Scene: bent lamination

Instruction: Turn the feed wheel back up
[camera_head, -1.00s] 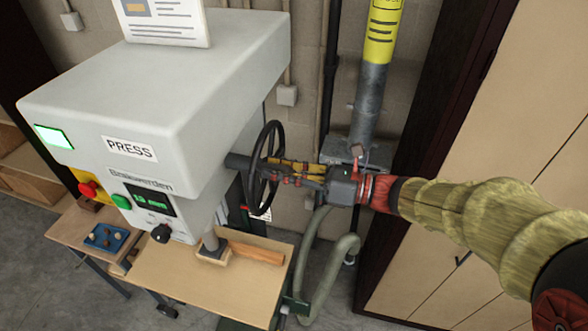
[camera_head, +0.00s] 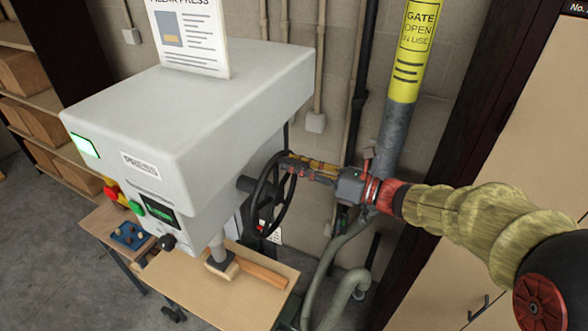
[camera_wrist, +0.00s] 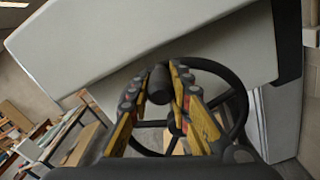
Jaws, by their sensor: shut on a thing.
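The feed wheel (camera_head: 284,207) is a black spoked handwheel on a dark shaft at the right side of the grey press (camera_head: 190,110). My gripper (camera_head: 287,165) reaches in from the right with yellow and grey fingers and is shut on the wheel at its upper part. In the wrist view my fingers (camera_wrist: 162,80) lie across the wheel's ring (camera_wrist: 236,90), with a dark round cylinder between the tips. The exact contact is partly hidden. The press's small green display (camera_head: 160,212) is lit, but I cannot read it clearly.
A blue tray (camera_head: 131,236) lies at left. A grey pipe (camera_head: 395,135) with a yellow label, a hose (camera_head: 338,265) and a tan cabinet (camera_head: 530,120) stand on the right.

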